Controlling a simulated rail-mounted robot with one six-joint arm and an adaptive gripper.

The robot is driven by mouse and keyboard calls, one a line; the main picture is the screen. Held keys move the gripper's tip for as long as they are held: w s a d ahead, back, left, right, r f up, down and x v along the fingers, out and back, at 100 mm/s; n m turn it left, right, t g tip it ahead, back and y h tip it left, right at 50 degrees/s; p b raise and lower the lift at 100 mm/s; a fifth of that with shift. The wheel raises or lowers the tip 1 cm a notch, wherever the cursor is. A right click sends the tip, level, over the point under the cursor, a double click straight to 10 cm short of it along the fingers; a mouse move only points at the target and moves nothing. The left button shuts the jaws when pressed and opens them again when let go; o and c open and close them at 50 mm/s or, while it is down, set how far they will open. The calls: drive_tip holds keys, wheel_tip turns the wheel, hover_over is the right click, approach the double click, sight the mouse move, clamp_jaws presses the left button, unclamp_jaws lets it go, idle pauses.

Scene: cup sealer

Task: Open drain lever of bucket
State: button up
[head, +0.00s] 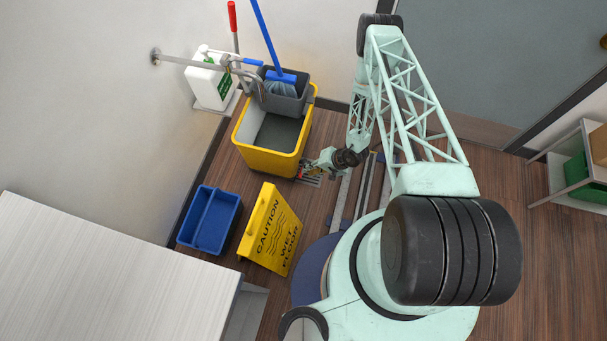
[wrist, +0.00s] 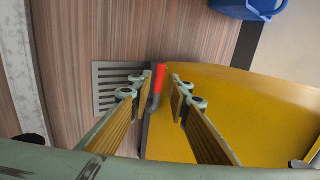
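The yellow bucket (head: 270,160) stands on the floor by the wall in the head view, and its yellow side (wrist: 235,110) fills the right of the wrist view. A red-tipped drain lever (wrist: 159,78) is at the bucket's near edge, upright in the wrist view. My gripper (wrist: 162,80) is open, with one finger on each side of the lever and small gaps visible. In the head view my gripper (head: 309,168) is low beside the bucket's lower right side.
A floor drain grate (wrist: 110,85) lies beside the bucket. A grey wringer (head: 285,98) with a blue mop (head: 282,77) sits on the bucket. A yellow caution sign (head: 270,230) and blue caddy (head: 210,220) stand nearby. A white jug (head: 207,82) is by the wall.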

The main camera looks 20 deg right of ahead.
drive_tip(key=shift+b+x, duration=0.55)
drive_tip(key=shift+x, duration=2.1)
drive_tip(key=shift+c, duration=0.2)
clamp_jaws()
